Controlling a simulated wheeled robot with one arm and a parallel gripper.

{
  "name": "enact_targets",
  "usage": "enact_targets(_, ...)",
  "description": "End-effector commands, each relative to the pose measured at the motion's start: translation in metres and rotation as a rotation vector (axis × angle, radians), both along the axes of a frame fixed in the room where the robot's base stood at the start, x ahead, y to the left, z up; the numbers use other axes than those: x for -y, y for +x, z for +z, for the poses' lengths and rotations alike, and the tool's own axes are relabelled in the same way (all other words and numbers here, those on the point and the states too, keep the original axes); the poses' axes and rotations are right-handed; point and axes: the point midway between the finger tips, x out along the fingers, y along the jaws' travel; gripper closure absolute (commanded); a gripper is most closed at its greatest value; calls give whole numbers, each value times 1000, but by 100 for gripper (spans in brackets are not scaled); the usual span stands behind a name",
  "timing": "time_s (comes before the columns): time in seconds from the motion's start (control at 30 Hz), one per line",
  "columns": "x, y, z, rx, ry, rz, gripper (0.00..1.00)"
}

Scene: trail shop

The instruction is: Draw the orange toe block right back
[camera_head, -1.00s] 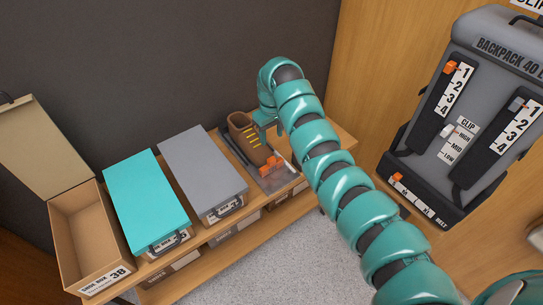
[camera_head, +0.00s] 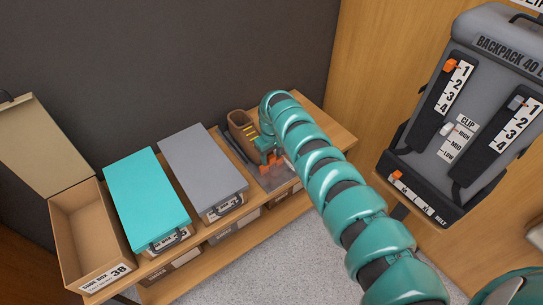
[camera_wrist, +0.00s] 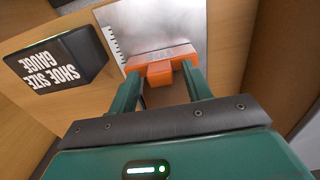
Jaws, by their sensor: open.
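The orange toe block (camera_wrist: 160,56) sits across the metal plate of the shoe size gauge (camera_wrist: 150,22) in the wrist view, with a small tab sticking out toward me. My gripper (camera_wrist: 162,74) is open, its two teal fingers on either side of this tab. I cannot tell whether they touch it. In the head view the toe block (camera_head: 267,162) is partly hidden by my gripper (camera_head: 268,148).
A black shoe size gauge label block (camera_wrist: 58,64) is left of the plate. On the bench left of the gauge are a grey box (camera_head: 203,165), a teal box (camera_head: 147,200) and an open shoe box (camera_head: 88,235). A backpack panel (camera_head: 455,120) is at right.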

Motion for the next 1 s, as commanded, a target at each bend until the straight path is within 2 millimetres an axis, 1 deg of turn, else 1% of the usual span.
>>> enact_targets(0.2,0,0,0,0,0,0,51)
enact_targets(0.23,0,0,0,0,0,0,53)
enact_targets(0.37,0,0,0,0,0,0,78)
enact_targets(0.4,0,0,0,0,0,0,86)
enact_targets(0.47,0,0,0,-1,-1,0,98)
enact_targets(0.5,0,0,0,-1,-1,0,100)
enact_targets(0.77,2,-2,2,-2,-1,-1,100)
enact_targets(1.0,10,-10,6,-5,-5,-2,100)
